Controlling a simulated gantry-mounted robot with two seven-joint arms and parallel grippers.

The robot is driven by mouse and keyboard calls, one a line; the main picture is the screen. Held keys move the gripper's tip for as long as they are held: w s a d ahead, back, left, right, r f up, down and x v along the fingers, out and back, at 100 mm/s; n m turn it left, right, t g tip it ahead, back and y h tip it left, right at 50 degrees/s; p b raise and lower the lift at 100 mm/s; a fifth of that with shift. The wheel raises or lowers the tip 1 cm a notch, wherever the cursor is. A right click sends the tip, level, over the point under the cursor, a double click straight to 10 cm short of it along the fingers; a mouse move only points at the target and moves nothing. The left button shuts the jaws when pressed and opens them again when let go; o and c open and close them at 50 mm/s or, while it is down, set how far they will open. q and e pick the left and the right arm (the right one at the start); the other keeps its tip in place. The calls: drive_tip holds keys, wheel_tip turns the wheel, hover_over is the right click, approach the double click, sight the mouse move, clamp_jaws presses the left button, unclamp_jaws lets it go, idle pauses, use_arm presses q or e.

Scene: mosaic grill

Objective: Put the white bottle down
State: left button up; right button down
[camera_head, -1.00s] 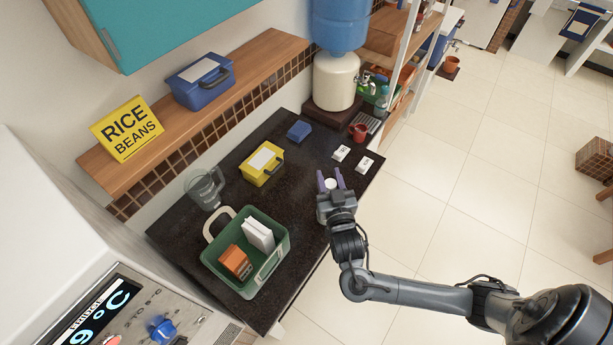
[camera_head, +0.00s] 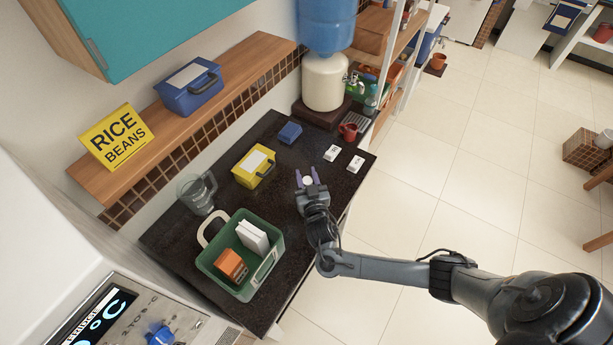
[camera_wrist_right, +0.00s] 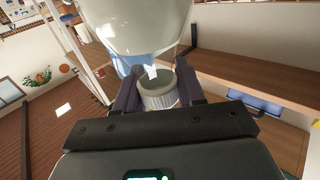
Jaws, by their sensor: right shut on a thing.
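The white bottle shows in the head view as a small round white top (camera_head: 307,181) between the fingers of my right gripper (camera_head: 306,178). In the right wrist view a white ribbed cap (camera_wrist_right: 158,92) sits between the two dark fingers of my right gripper (camera_wrist_right: 160,90), which is shut on it. The gripper is over the front part of the dark countertop (camera_head: 215,240). My left gripper is not in view.
Two small white labelled blocks (camera_head: 331,153) lie behind the gripper. A yellow box (camera_head: 245,178), a blue block (camera_head: 290,132), a glass pitcher (camera_head: 195,196) and a green crate (camera_head: 222,277) stand on the counter. A red mug (camera_head: 348,131) is near the water dispenser (camera_head: 325,82).

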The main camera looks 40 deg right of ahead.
drive_tip(key=shift+f, duration=0.15)
drive_tip(key=c, duration=1.1)
unclamp_jaws()
drive_tip(key=shift+f, duration=0.2)
drive_tip(key=o, duration=0.4)
drive_tip(key=shift+r, duration=0.1)
